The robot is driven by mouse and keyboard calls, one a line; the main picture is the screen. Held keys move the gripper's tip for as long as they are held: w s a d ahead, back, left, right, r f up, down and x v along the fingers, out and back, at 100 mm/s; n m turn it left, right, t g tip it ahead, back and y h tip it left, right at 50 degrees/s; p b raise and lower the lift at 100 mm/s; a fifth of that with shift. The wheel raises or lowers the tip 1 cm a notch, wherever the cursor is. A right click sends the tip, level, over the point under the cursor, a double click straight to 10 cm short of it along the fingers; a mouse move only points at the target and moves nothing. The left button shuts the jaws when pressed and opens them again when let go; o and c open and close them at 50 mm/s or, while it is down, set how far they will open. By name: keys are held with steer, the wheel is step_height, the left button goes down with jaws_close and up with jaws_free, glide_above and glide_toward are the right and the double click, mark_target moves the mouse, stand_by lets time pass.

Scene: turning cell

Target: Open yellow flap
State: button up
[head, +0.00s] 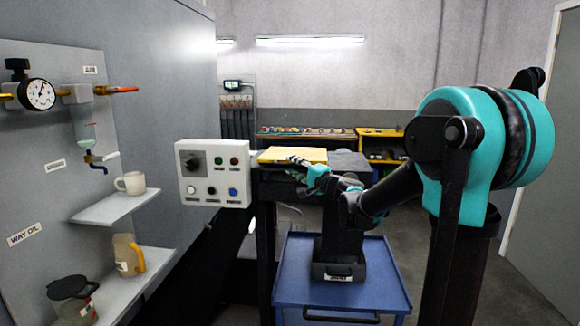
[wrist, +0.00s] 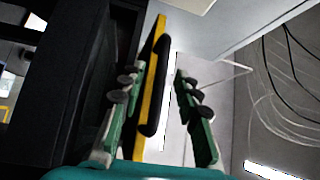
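The yellow flap (head: 290,155) lies roughly level, just right of the white control panel in the head view. In the wrist view the flap (wrist: 157,45) shows edge-on as a thin yellow strip, with a black rounded bar (wrist: 158,85) along its right side. My gripper (head: 298,163) is at the flap's near right edge. In the wrist view my gripper (wrist: 159,70) is open, its green fingers on either side of the flap and bar. The left finger is close to the flap; I cannot tell if it touches. A gap shows between the bar and the right finger.
The white control panel (head: 213,173) with knob and buttons stands just left of the flap. A grey surface (head: 348,161) lies to its right. A blue cart (head: 290,285) stands below. Shelves with a mug (head: 131,183) and jugs are at the left.

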steer(key=shift+x, duration=0.9)
jaws_close()
